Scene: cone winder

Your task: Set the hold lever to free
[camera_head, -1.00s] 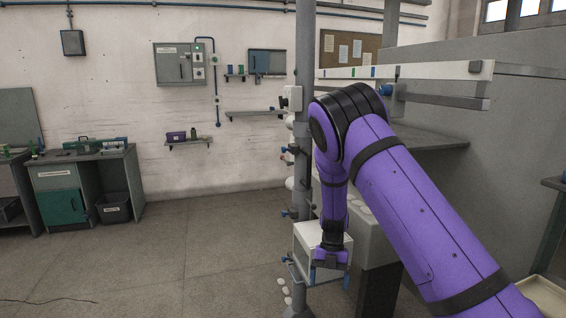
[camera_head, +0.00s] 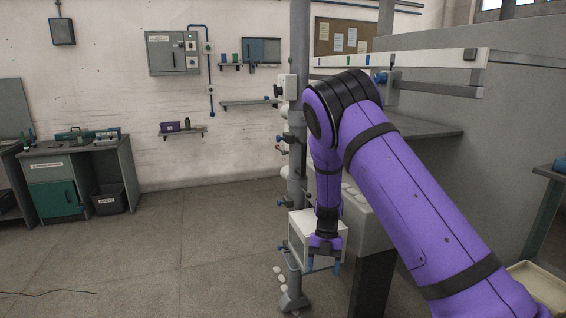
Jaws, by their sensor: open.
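My gripper (camera_head: 323,267) points down with its two blue-tipped fingers apart and nothing between them. It is in front of a white open box (camera_head: 300,225) low on the grey post (camera_head: 297,90); I cannot tell whether they touch. Small blue and dark fittings, one with a reddish part (camera_head: 281,150), stick out from the post's left side. I cannot tell which of these, if any, is the hold lever, or how it is set. My purple arm hides part of the machine behind the post.
A grey machine body and panel (camera_head: 440,130) fill the right side, with a pale rail (camera_head: 430,62) across them. A pale tray (camera_head: 545,285) is at the lower right. A bench with a green door (camera_head: 60,200) and a dark bin (camera_head: 108,200) stand left.

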